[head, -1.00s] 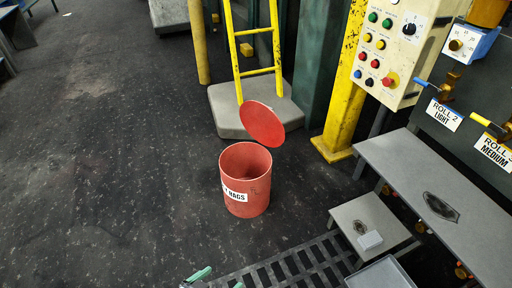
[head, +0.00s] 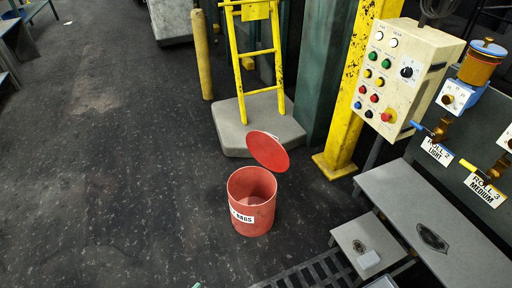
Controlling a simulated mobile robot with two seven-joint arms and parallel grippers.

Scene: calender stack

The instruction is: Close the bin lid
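A red round bin (head: 252,214) with a white label reading partly "RAGS" stands upright on the dark floor near the middle of the head view. Its red lid (head: 268,151) is open, tilted up at the bin's back edge, and the bin's mouth is uncovered. Neither gripper can be made out; only a tiny green tip shows at the bottom edge, too little to tell what it is.
A yellow ladder (head: 258,70) stands on a grey block (head: 230,131) behind the bin. A yellow post (head: 344,120), a control panel (head: 400,75) and grey steps (head: 366,246) are to the right. A floor grating (head: 318,272) lies in front. Floor to the left is clear.

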